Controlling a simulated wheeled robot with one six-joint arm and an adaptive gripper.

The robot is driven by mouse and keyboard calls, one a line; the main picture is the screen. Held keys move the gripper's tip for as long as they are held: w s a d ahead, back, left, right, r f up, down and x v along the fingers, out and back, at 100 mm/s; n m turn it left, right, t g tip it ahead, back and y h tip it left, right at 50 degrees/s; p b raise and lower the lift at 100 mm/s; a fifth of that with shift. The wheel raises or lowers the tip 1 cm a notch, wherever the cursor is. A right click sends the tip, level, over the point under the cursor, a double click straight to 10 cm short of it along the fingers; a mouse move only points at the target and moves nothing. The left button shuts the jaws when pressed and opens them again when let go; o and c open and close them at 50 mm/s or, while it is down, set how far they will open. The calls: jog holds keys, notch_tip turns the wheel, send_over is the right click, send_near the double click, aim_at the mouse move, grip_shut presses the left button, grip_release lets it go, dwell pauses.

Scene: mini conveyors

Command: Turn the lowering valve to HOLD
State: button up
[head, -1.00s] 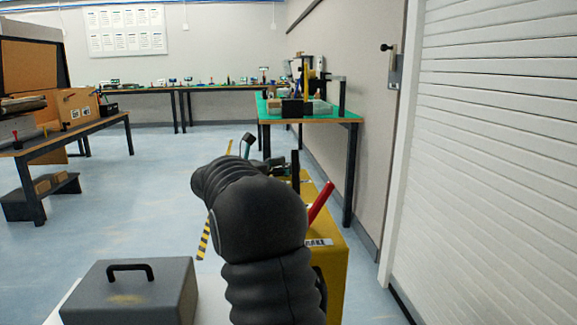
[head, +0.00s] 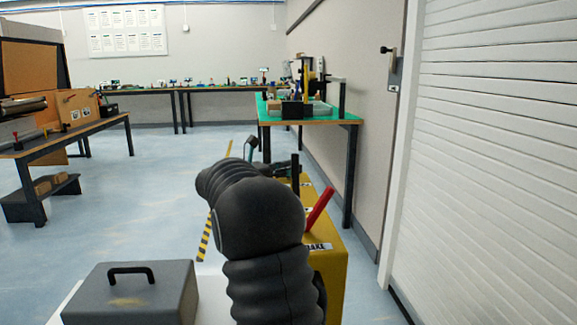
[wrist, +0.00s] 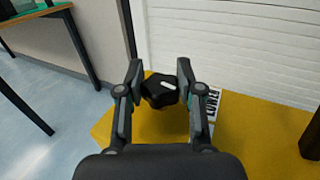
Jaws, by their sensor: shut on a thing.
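In the wrist view, the valve is a black lobed knob (wrist: 156,94) with a white pointer mark, above the yellow housing (wrist: 258,135). The mark slants from upper left to lower right. My gripper (wrist: 160,78) is shut on the knob, one finger on each side. A white label with black letters (wrist: 213,112) is partly hidden behind the right finger, and I cannot read a HOLD mark. In the head view, the yellow housing (head: 328,270) stands right of my arm, which hides the knob.
A red lever (head: 319,208) and a black post (head: 295,174) rise from the housing. A grey case (head: 130,292) lies at the front left. A green-topped table (head: 335,117) stands beyond; a white shutter (head: 490,150) closes the right side.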

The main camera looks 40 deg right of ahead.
jog(key=m+g+p, duration=0.1)
jog(key=p, duration=0.1)
jog(key=m+g+p, duration=0.1)
jog(key=g+p, duration=0.1)
jog(key=shift+w+r+y, duration=0.1)
jog(key=shift+r+y, duration=0.2)
jog(key=shift+r, duration=0.05)
jog(key=shift+f+m+g+y, duration=0.25)
jog(key=shift+m+g+y, duration=0.25)
jog(key=shift+g, duration=0.5)
jog(key=shift+m+g, duration=0.5)
jog(key=o, duration=1.2)
jog(key=shift+a, duration=0.15)
jog(key=v, duration=1.1)
jog(key=shift+w+a, duration=0.3)
jog(key=shift+a, duration=0.05)
